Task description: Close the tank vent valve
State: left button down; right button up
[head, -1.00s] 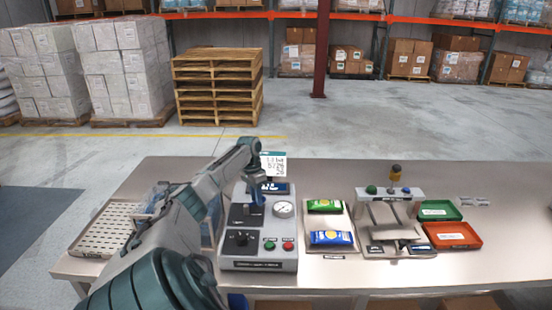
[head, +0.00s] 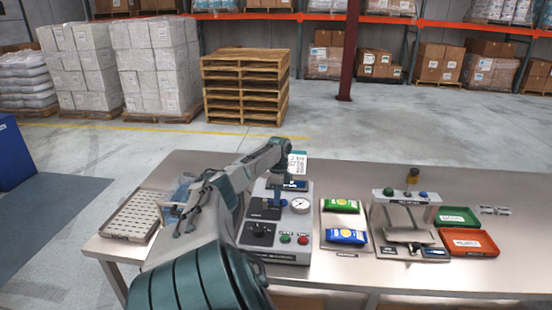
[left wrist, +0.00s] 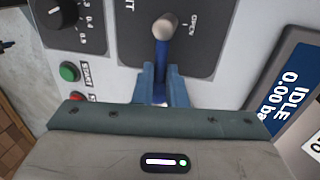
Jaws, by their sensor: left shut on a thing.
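The tank vent valve's lever has a pale rounded end (left wrist: 165,27) and a blue stem, and shows in the left wrist view on a dark plate (left wrist: 190,60). The word OPEN is printed right of the lever's end. My left gripper (left wrist: 161,88) is shut on the lever's blue stem. In the head view my left gripper (head: 279,202) reaches down to the upper part of the grey control box (head: 275,257); the lever is mostly hidden there. My right gripper is not in view.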

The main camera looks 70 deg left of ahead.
pick_arm(q)
jog(key=shift+w+d+f, duration=0.1)
jog(key=shift+w+d, duration=0.25)
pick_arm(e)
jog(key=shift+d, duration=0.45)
pick_arm(q)
jog(key=c, duration=1.4)
grip_release()
jog(key=shift+w, duration=0.1)
jog(key=shift+c, duration=0.2)
jog(key=shift+o, duration=1.3)
jog(key=shift+w+d, duration=0.15)
jog(key=shift+w, duration=0.3)
jog(key=shift+s+a+r, duration=0.2)
jog(key=shift+s, duration=0.1)
notch_tip(320, 180, up, 10)
jog(key=w+a+b, duration=0.1)
jog(key=b, duration=0.3)
jog(key=shift+w+a, duration=0.15)
jog(key=shift+w, duration=0.2)
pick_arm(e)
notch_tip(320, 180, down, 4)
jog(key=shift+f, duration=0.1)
